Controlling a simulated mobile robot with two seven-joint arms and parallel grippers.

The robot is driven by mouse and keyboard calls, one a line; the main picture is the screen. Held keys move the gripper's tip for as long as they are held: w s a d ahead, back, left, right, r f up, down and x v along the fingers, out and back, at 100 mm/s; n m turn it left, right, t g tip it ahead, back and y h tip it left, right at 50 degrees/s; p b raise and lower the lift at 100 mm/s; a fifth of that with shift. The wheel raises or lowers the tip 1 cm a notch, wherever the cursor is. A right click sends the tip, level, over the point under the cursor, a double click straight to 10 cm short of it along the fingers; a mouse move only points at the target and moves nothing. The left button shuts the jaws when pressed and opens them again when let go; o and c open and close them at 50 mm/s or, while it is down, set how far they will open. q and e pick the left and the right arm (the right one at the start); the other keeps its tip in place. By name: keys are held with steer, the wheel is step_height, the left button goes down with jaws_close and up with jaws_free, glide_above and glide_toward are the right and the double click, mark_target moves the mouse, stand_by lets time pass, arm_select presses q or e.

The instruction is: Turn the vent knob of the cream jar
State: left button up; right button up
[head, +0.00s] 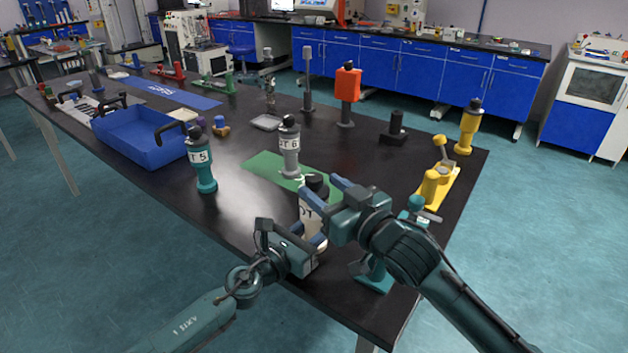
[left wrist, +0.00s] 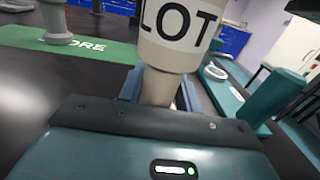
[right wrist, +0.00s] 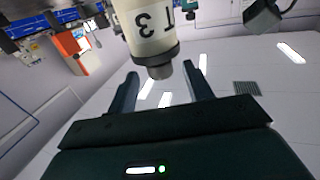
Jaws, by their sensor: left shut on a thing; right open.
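The cream jar (head: 311,222) stands at the near edge of the black table, with a LOT label and a dark knob (head: 316,183) on top. My left gripper (head: 308,240) is shut on its narrow lower waist, which also shows in the left wrist view (left wrist: 158,88). My right gripper (head: 326,192) is open close to the jar's top. In the right wrist view the jar (right wrist: 148,28) appears upside down, and its dark knob (right wrist: 159,70) points in between the spread fingers. I cannot tell whether they touch it.
A grey jar (head: 289,150) stands on a green mat (head: 258,166), and a teal jar (head: 204,175) stands left of it. A teal fixture (head: 374,279) is close by on the right. Yellow apparatus (head: 432,187) and a blue tray (head: 140,140) are farther off.

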mark_target(317, 186)
steer(key=shift+x, duration=1.85)
steer(key=shift+c, duration=0.4)
steer(key=c, duration=0.9)
steer(key=shift+s+a+m+h, duration=0.1)
steer(key=shift+a+m+h, duration=0.15)
steer(key=shift+m+h, duration=0.15)
steer(key=shift+d+m+t+h, duration=0.15)
steer(key=shift+m+t+h, duration=0.95)
steer(key=shift+h, duration=0.6)
steer(key=o, duration=1)
steer(key=shift+d, duration=0.1)
